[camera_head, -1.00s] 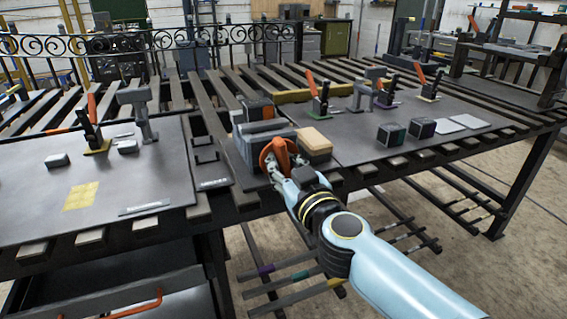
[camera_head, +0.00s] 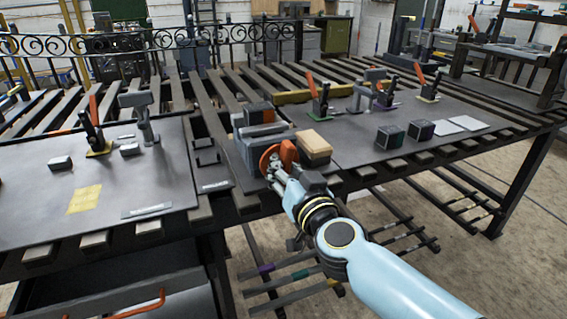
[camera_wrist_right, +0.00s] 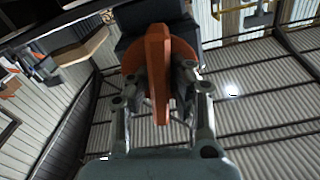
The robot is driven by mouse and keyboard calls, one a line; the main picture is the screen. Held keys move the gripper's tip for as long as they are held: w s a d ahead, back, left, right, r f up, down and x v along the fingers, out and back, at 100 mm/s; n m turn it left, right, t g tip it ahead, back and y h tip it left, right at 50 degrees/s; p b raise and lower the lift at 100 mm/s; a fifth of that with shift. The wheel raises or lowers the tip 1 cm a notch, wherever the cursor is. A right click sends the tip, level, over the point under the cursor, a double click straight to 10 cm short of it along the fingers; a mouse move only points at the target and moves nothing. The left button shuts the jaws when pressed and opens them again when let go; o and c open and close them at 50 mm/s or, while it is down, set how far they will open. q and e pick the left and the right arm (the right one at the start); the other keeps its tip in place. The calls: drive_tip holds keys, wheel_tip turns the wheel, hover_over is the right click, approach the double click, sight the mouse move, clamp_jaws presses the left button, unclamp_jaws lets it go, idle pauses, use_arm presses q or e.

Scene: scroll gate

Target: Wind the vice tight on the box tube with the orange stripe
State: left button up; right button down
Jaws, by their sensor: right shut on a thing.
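The grey vice (camera_head: 250,150) stands at the front edge of the bench, in the middle of the head view. A dark box tube with an orange stripe (camera_head: 258,113) sits at its top, between the jaws; any gap there is too small to tell. The vice's round orange handle (camera_head: 269,156) faces me, with a raised bar across it. My right gripper (camera_head: 276,170) is at the handle. In the right wrist view its fingers (camera_wrist_right: 161,84) lie on both sides of the orange bar (camera_wrist_right: 158,50), shut on it. My left gripper is out of view.
A tan-topped block (camera_head: 314,145) stands close right of the vice. Two dark boxes (camera_head: 390,137) (camera_head: 420,130) sit farther right on the grey plate. Toggle clamps with orange levers (camera_head: 93,112) stand on both sides. A yellow sheet (camera_head: 84,198) lies at left.

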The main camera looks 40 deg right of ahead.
drive_tip(key=m, duration=0.3)
drive_tip(key=shift+p, duration=0.3)
drive_tip(key=m, duration=0.3)
drive_tip(key=shift+m, duration=0.3)
drive_tip(key=m, duration=0.3)
drive_tip(key=shift+f+m, duration=0.1)
drive_tip(key=shift+m, duration=0.2)
drive_tip(key=m, duration=0.3)
drive_tip(key=shift+m, duration=0.3)
drive_tip(key=m, duration=0.3)
drive_tip(key=shift+f+m, duration=0.1)
drive_tip(key=shift+m, duration=0.2)
drive_tip(key=m+b, duration=0.1)
drive_tip(key=m, duration=0.2)
drive_tip(key=shift+m, duration=0.3)
drive_tip(key=m, duration=0.4)
drive_tip(key=shift+f+m+b, duration=0.1)
drive_tip(key=shift+m+b, duration=0.2)
drive_tip(key=shift+b, duration=0.1)
drive_tip(key=shift+m+b, duration=0.4)
drive_tip(key=shift+m, duration=1.3)
